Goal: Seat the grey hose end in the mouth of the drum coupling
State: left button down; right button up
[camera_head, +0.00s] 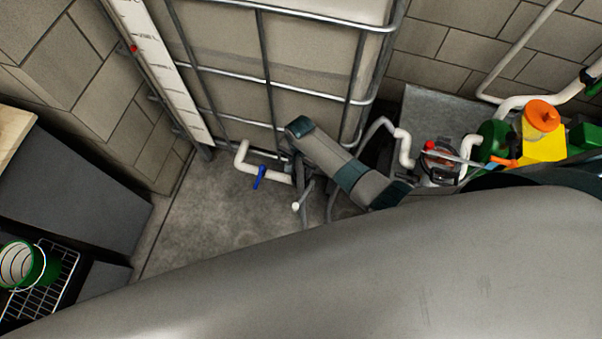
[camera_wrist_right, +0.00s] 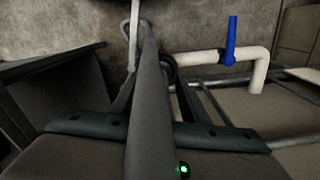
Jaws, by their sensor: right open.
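My right gripper (camera_head: 303,178) is at the end of my arm, low in front of the caged tank. In the right wrist view its dark fingers (camera_wrist_right: 153,98) are apart. A long grey tube (camera_wrist_right: 150,110), seemingly the hose, runs up the middle of that view between the fingers; they do not visibly clamp it. A thin grey piece with a pale tip (camera_head: 296,206) shows beside the gripper in the head view; I cannot tell whether it is the hose end. I cannot pick out the drum coupling's mouth. My left gripper is not in view.
A white pipe (camera_head: 241,158) with a blue valve handle (camera_head: 260,177) is left of the gripper. The caged tank (camera_head: 310,62) stands behind. Pump parts and a yellow container (camera_head: 542,143) are right. Bare floor (camera_head: 205,212) lies front left, beside a dark cabinet (camera_head: 72,195).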

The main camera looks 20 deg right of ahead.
jog(key=shift+f, duration=0.35)
grip_shut()
dwell(0.4)
jog(key=shift+r, duration=5.05)
